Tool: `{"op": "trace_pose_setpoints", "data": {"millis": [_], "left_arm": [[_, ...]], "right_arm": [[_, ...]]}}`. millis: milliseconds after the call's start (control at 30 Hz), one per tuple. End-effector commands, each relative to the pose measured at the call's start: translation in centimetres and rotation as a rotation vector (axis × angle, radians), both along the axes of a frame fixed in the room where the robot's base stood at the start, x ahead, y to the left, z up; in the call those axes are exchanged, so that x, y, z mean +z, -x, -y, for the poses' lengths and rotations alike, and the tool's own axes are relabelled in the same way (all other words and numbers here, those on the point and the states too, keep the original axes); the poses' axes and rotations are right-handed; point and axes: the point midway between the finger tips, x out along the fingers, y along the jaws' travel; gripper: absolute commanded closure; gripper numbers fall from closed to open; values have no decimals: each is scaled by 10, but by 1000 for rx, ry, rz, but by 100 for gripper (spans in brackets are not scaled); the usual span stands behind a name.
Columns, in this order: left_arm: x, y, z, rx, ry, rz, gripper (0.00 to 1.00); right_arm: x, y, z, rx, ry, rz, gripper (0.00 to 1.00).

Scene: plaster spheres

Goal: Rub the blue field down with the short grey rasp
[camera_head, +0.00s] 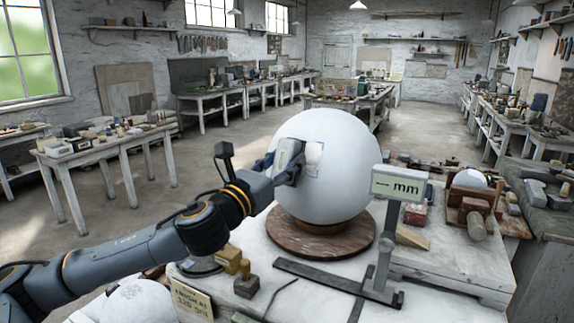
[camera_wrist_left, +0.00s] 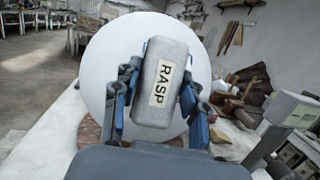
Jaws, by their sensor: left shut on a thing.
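A large white plaster sphere (camera_head: 326,165) stands on a round wooden base (camera_head: 320,238) on the white worktable. A field with a thin blue outline (camera_head: 314,160) is on its near face, partly hidden by my gripper. My left gripper (camera_head: 287,165) is shut on the short grey rasp (camera_head: 285,152), right at the sphere's left front. The rasp, labelled RASP, also shows in the left wrist view (camera_wrist_left: 163,85), between the fingers and in front of the sphere. I cannot tell whether it touches the plaster. My right gripper is not in view.
A gauge stand with a "mm" display (camera_head: 397,186) rises close right of the sphere, its dark bar (camera_head: 318,275) lying in front. Brass-coloured blocks (camera_head: 230,260) and a lettered card (camera_head: 193,298) lie below my left arm. A wooden clamp-like tool (camera_head: 474,208) sits at right.

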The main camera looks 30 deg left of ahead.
Motion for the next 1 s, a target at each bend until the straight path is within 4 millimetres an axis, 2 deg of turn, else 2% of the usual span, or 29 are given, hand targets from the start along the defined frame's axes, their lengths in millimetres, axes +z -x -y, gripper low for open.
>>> {"op": "trace_pose_setpoints", "data": {"millis": [567, 1000], "left_arm": [[3, 2, 0, 1, -2, 4, 92], [1, -4, 0, 1, 1, 5, 92]], "right_arm": [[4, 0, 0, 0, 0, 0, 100], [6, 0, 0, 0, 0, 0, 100]]}}
